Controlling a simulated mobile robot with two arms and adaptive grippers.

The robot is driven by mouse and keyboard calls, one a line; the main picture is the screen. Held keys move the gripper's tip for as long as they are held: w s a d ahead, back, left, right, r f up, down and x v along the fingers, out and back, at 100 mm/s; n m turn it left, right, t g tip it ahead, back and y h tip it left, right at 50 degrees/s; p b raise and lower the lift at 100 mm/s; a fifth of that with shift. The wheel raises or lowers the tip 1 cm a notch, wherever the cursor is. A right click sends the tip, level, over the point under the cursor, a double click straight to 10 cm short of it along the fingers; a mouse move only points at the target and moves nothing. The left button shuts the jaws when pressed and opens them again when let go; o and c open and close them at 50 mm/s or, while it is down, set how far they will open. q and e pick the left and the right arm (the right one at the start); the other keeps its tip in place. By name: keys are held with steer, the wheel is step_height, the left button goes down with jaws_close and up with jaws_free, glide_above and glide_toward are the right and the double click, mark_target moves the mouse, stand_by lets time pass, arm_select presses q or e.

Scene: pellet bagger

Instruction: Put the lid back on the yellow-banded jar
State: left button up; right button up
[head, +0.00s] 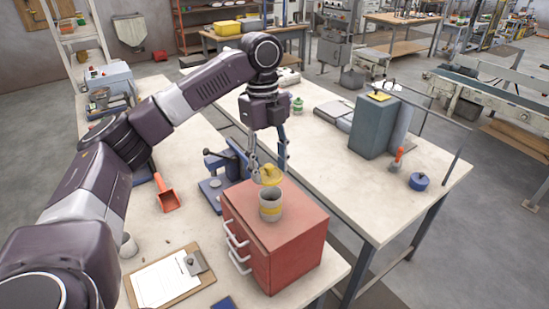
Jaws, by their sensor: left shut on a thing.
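The yellow-banded jar (270,207) is a grey, open-topped cylinder standing upright on the red drawer cabinet (290,240). The yellow lid (269,176) is just above the jar's mouth and looks slightly tilted. My left gripper (269,168) reaches down from above and is shut on the lid. The lid hides part of the jar's rim, and whether the two touch is hard to tell. My right gripper is not in view.
A blue press-like device (222,172) stands just left of the cabinet. An orange scoop (167,196) and a clipboard (165,278) lie on the near table. A grey-green box (372,125) and a blue round container (419,181) are on the right table.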

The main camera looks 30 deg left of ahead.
mark_target(271, 181)
arm_select(q)
steer(key=shift+s+f, duration=0.25)
steer(key=shift+f, duration=0.65)
steer(key=shift+w+f, duration=0.25)
steer(key=shift+f, duration=0.3)
steer(key=shift+w+f, duration=0.2)
steer(key=shift+f, duration=0.3)
steer(key=shift+w+f, duration=0.15)
steer(key=shift+f, duration=0.35)
steer(key=shift+s+f, duration=0.1)
steer(key=shift+s, duration=0.1)
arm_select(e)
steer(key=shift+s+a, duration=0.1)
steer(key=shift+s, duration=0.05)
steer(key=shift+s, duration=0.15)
